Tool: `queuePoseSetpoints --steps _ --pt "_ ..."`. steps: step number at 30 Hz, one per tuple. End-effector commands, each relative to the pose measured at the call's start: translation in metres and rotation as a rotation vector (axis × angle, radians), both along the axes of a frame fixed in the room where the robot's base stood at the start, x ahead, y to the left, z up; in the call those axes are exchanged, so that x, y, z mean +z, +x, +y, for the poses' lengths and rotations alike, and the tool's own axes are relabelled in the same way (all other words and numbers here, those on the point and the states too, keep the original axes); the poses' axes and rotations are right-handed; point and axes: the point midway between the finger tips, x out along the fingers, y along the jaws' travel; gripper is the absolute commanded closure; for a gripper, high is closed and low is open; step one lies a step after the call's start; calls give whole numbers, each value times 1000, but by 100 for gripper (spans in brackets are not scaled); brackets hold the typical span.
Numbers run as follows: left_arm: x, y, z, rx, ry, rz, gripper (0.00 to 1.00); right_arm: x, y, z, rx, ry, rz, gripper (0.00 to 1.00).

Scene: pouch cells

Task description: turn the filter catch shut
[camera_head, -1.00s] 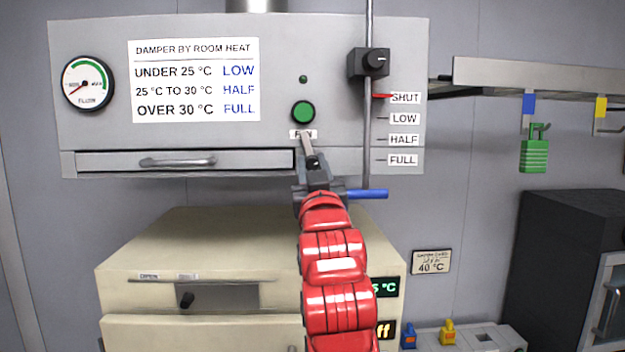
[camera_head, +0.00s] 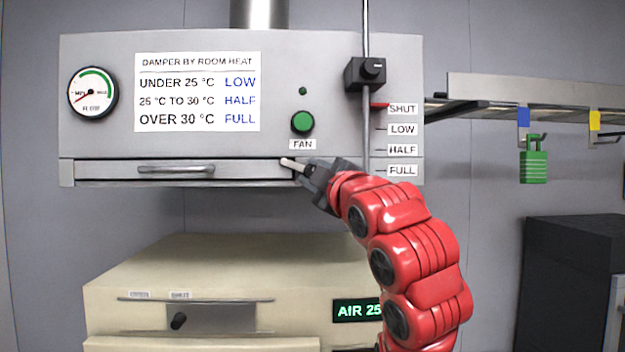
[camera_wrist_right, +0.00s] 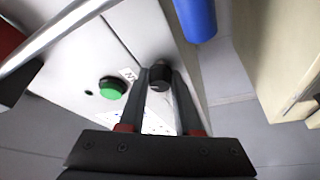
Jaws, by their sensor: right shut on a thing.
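The filter drawer (camera_head: 120,170) is a long flat front with a bar handle, low on the grey hood, and it sits closed. The filter catch (camera_head: 289,162) is at its right end; its pale bar points left, slightly up, over the drawer's end. My right gripper (camera_head: 308,170) comes in from the right and is shut on the catch. In the right wrist view, a dark round knob (camera_wrist_right: 160,76) of the catch sits between the two fingers. My gripper hides part of the catch in the head view. My left gripper is not in view.
The green fan button (camera_head: 303,122) is just above the catch. The damper rod (camera_head: 366,130) runs upright to the right, with its blue handle (camera_wrist_right: 195,15) close to the gripper in the wrist view. A beige oven (camera_head: 200,270) stands below.

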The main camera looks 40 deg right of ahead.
Motion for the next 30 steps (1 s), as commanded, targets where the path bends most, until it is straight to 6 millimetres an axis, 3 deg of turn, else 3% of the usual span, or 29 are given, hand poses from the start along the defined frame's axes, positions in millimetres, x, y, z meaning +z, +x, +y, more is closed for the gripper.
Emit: queuePoseSetpoints --steps 12,30 --pt "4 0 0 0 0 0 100 1 0 0 1 -238 146 100" --pt "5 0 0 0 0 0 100 0 0 0 -2 -313 193 100"
